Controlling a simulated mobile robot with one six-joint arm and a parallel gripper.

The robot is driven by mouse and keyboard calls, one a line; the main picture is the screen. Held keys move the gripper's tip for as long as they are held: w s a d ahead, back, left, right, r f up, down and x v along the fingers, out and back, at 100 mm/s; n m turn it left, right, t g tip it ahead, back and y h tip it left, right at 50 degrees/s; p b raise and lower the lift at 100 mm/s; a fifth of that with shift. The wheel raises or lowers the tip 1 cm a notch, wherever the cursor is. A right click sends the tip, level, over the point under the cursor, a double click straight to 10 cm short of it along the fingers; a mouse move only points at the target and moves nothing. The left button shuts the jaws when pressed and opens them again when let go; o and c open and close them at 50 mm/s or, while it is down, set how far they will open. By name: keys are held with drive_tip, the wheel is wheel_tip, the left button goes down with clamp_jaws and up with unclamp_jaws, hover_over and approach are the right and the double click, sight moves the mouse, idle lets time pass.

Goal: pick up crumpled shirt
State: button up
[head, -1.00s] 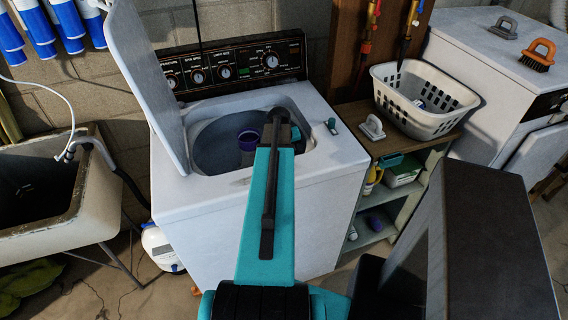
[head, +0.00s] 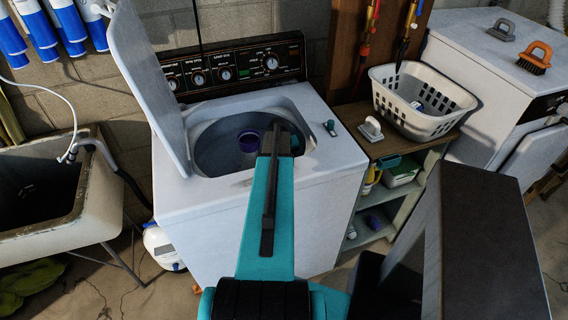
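A crumpled green cloth (head: 28,284) lies on the floor under the sink at the lower left, partly cut off by the picture edge; I cannot be sure it is the shirt. My arm reaches forward over the front of the open washing machine (head: 190,240), and its far end is over the tub (head: 216,148). My gripper's fingers are hidden behind my own arm, so what they hold does not show. No other cloth is clearly visible in the tub.
The washer's raised lid (head: 150,80) stands left of the opening. A purple-rimmed agitator (head: 248,141) stands inside the tub. A white basket (head: 425,100) sits on a shelf unit (head: 395,150) to the right. A stone sink (head: 50,215) stands at the left.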

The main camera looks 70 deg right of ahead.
idle(0.4)
drive_tip(key=c, duration=0.9)
drive_tip(key=shift+o, duration=0.2)
drive_tip(key=shift+r, duration=0.2)
wheel_tip(320, 180, up, 28)
drive_tip(key=b, duration=0.5)
drive_tip(key=shift+f, duration=0.15)
idle(0.5)
